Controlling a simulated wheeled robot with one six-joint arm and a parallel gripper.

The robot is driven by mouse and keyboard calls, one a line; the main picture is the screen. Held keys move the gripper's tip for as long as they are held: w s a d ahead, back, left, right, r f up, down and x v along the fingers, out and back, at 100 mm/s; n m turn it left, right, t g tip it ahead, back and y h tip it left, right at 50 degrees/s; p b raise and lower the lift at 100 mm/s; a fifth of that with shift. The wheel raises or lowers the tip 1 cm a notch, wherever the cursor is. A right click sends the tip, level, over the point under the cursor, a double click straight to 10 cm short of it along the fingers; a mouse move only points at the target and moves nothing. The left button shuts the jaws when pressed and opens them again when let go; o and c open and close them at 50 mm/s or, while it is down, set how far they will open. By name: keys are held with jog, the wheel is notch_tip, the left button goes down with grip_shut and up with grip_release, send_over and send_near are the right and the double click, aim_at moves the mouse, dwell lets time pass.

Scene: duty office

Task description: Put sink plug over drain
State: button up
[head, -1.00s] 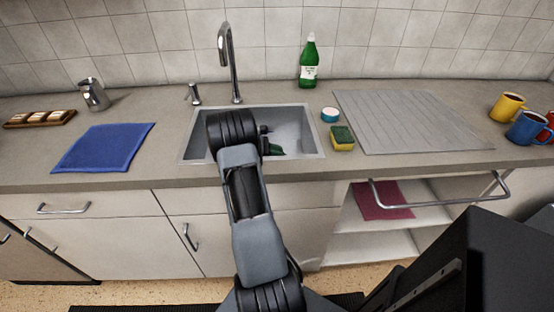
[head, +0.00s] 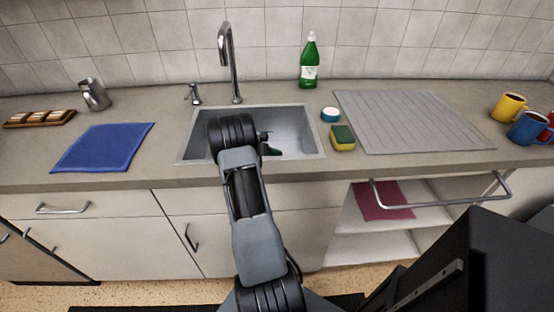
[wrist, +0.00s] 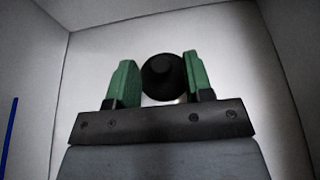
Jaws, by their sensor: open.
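The sink plug (wrist: 163,78) is a black disc with a raised knob, on the sink floor in the wrist view. My gripper (wrist: 160,85), with green fingers, is open, one finger on each side of the plug. A thin bright edge shows just below the plug; I cannot tell whether it is the drain, and no open drain hole is visible. In the head view the steel sink (head: 300,128) is partly covered by my arm. My gripper (head: 272,150) is down inside the basin there, and the plug is hidden.
A tall faucet (head: 228,60) stands behind the basin. A sponge (head: 342,138) and a small turquoise-and-white tub (head: 330,114) sit at its right rim. A blue cloth (head: 105,147) lies left, a ribbed drainboard (head: 410,120) right. A green bottle (head: 309,62) stands behind.

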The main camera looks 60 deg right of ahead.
jog(key=shift+r, duration=0.15)
jog(key=shift+w+a+r, duration=0.15)
jog(key=shift+w, duration=0.15)
jog(key=shift+v, duration=3.45)
jog(key=shift+r, duration=0.1)
